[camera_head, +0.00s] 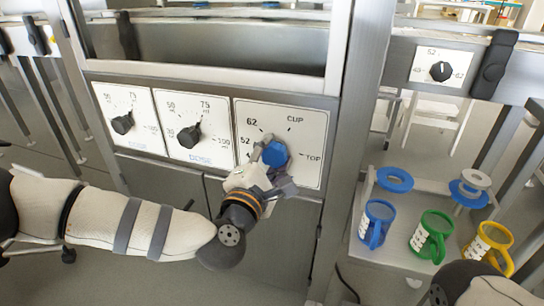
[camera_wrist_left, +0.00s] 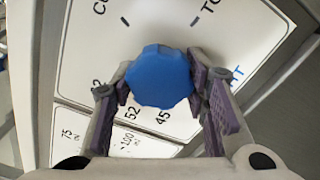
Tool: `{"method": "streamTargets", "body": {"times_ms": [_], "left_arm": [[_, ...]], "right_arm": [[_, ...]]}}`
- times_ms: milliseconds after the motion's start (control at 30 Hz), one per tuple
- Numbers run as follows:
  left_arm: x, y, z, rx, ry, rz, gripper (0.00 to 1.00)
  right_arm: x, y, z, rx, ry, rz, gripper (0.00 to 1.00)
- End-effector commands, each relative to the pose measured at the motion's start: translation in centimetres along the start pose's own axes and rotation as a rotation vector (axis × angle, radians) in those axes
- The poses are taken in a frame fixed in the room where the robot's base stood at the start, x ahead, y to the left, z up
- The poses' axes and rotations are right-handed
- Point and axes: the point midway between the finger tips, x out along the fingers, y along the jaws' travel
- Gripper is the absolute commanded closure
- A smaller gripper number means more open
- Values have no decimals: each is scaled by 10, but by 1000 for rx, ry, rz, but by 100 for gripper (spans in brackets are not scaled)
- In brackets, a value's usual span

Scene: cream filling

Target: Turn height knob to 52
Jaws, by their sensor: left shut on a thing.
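The blue height knob (camera_head: 275,153) sits on the right-hand white dial panel (camera_head: 305,122) of the machine front. The panel carries the marks 52, 62, CUP and TOP. My left gripper (camera_head: 272,161) is shut on the knob. In the left wrist view, the faceted blue knob (camera_wrist_left: 160,78) lies between the two purple-padded fingers, and 52 and 45 show just below it. I cannot tell which mark the knob points to. My right gripper is out of view; only part of my right arm shows at the lower right.
Two panels with black knobs (camera_head: 123,123) (camera_head: 190,135) stand to the left. Another black dial (camera_head: 440,70) is at upper right. A shelf (camera_head: 385,258) holds blue (camera_head: 376,222), green (camera_head: 432,236) and yellow (camera_head: 490,243) mugs. A steel post (camera_head: 352,150) stands between.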

Motion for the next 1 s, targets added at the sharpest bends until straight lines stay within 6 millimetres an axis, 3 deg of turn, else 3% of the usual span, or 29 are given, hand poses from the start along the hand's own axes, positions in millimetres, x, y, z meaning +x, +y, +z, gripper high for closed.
{"method": "streamTargets", "body": {"times_ms": [633,667,733,1000], "left_arm": [[0,0,1,-42,-1,1,87],[0,0,1,-42,-1,1,52],[0,0,1,-41,-1,1,38],[0,0,0,-41,0,0,38]], "right_arm": [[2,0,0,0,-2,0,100],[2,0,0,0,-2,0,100],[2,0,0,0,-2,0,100],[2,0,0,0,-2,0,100]]}}
